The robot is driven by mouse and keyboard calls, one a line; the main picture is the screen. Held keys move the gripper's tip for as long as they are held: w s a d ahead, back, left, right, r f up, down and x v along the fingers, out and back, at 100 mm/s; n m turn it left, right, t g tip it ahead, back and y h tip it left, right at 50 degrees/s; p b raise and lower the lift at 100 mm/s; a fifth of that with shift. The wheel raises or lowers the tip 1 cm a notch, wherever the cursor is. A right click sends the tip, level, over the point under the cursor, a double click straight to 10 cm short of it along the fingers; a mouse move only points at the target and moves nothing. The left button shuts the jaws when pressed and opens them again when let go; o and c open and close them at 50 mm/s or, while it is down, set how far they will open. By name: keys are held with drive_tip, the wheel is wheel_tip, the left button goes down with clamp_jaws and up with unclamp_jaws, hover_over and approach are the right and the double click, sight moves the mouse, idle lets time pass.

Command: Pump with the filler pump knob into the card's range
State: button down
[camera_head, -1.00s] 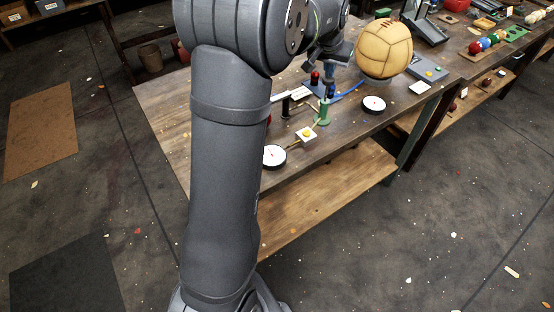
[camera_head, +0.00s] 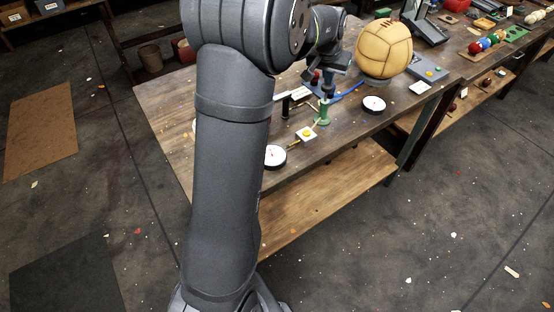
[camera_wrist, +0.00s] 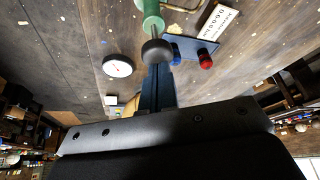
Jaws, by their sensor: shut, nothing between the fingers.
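A green pump body (camera_wrist: 151,14) with a thin rod and a round black knob (camera_wrist: 156,51) shows in the wrist view; the green body also shows in the head view (camera_head: 323,113). My gripper (camera_wrist: 157,70) is shut and empty, its dark blue fingers ending at the knob. Whether they touch it cannot be told. A red knob (camera_wrist: 206,62) on a blue fitting is beside the pump. A white card (camera_wrist: 217,22) with printed figures lies near it, its range too small to read surely. A white dial gauge (camera_wrist: 118,66) lies to the left, its reading unclear.
In the head view, white dials stand at the table's front (camera_head: 274,157) and right (camera_head: 373,105). A tan leather ball (camera_head: 384,49) rests behind to the right. The table's left end is bare.

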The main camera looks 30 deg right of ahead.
drive_tip(key=shift+r, duration=1.85)
wheel_tip(320, 180, up, 6)
drive_tip(key=shift+f, duration=0.1)
